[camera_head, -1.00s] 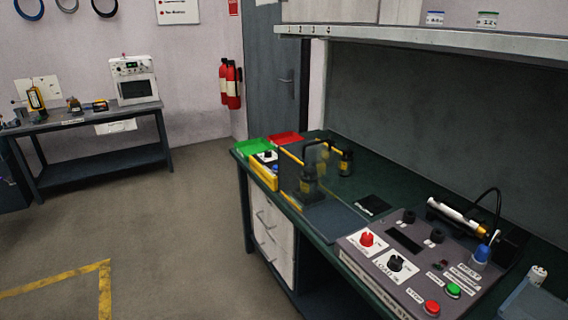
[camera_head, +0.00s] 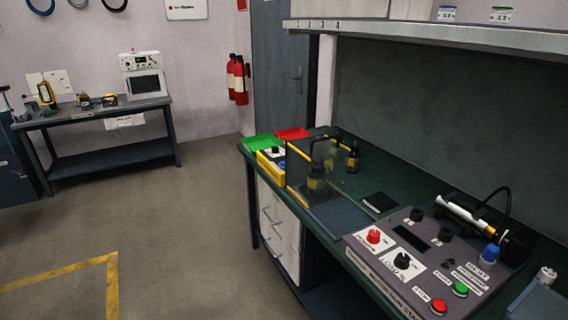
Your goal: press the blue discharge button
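The grey control panel (camera_head: 436,262) lies on the near part of the green workbench at the right. A blue button or knob (camera_head: 490,253) stands at its right side, with a label beside it that is too small to read surely. A green button (camera_head: 460,289) and a red button (camera_head: 439,306) sit along its near edge. A red knob (camera_head: 374,236) and a black knob (camera_head: 402,260) are on its left part. Neither of my grippers is in view.
A clear shield (camera_head: 314,180) with yellow edges stands on the workbench (camera_head: 362,223). A green tray (camera_head: 262,144) and a red tray (camera_head: 293,134) are at its far end. A white cylindrical tool (camera_head: 464,216) lies behind the panel. The floor at left is open.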

